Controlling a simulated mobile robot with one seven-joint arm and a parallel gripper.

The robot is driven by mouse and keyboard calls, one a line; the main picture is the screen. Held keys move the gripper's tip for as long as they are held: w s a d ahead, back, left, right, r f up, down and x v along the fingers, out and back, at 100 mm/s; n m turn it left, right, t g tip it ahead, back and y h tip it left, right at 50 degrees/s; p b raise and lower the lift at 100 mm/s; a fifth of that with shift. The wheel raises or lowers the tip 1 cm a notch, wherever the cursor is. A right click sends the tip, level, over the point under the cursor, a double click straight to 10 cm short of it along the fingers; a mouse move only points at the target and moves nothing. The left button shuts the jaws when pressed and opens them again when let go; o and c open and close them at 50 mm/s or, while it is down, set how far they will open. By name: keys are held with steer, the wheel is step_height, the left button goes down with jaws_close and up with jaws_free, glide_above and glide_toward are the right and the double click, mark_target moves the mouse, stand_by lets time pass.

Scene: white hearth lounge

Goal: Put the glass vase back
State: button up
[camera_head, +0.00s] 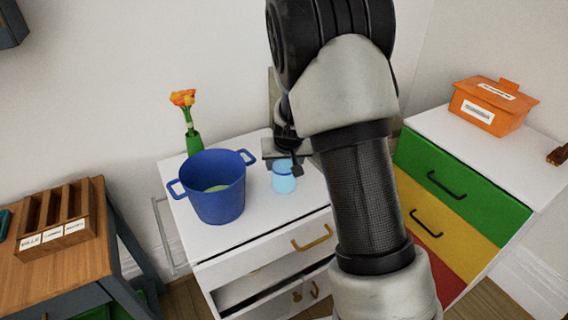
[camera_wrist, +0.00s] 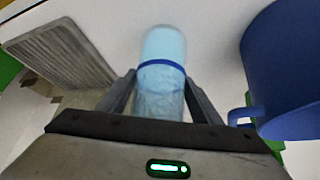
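The glass vase (camera_head: 285,178) is a small light-blue, see-through cylinder with a darker blue band. It is upright at the white cabinet top, right of the blue pot; I cannot tell whether its base touches the surface. My gripper (camera_head: 284,166) is at its upper end, partly hidden behind my arm. In the wrist view the vase (camera_wrist: 162,48) lies between the two fingers of my gripper (camera_wrist: 161,75), whose tips meet its sides near the band. The gripper looks shut on it, and its body hides the nearest part of the vase.
A blue two-handled pot (camera_head: 218,199) stands close left of the vase, with a green vase of orange flowers (camera_head: 194,143) behind it. A grey slatted thing (camera_wrist: 62,55) lies left in the wrist view. An orange box (camera_head: 490,107) tops the right drawers; a wooden sorter (camera_head: 58,228) stands left.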

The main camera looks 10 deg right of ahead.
steer(key=shift+o, duration=1.2)
steer(key=shift+r, duration=0.2)
steer(key=s+a+r+y+p, duration=0.1)
steer(key=s+r+y+p, duration=0.15)
steer(key=s+r, duration=1.85)
steer(key=s+d+r+n+h, duration=0.1)
steer(key=s+r, duration=0.3)
steer(key=s, duration=0.9)
steer(key=shift+h+p, duration=0.35)
steer(key=shift+h, duration=0.1)
